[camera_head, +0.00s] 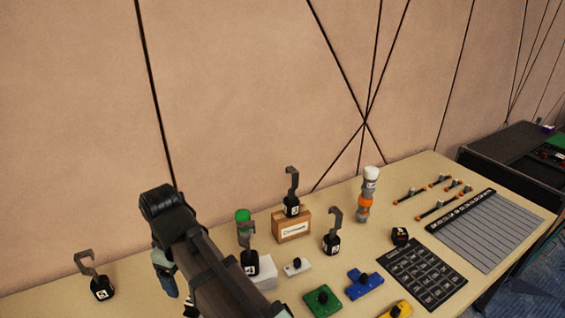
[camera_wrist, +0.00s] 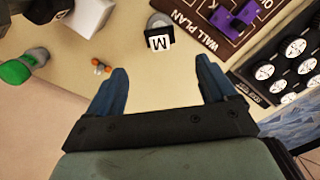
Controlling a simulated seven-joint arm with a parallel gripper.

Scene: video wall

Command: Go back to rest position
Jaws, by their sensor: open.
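My gripper (camera_wrist: 162,84) is open in the wrist view. Its two blue fingers stand wide apart, with only tan table top (camera_wrist: 150,105) visible between them and nothing held. In the head view my arm rises from the bottom edge at left of centre, and a blue finger part shows beside it, low over the table; the fingertips are not clear there.
Black hooked pieces (camera_head: 101,288), a wooden box (camera_head: 291,226), a green-capped bottle (camera_head: 243,216) and an orange-banded cylinder (camera_head: 366,198) stand on the table. Coloured knobbed blocks (camera_head: 323,300), a dark grid board (camera_head: 424,272) and a grey striped board (camera_head: 480,232) lie right. A wall is behind.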

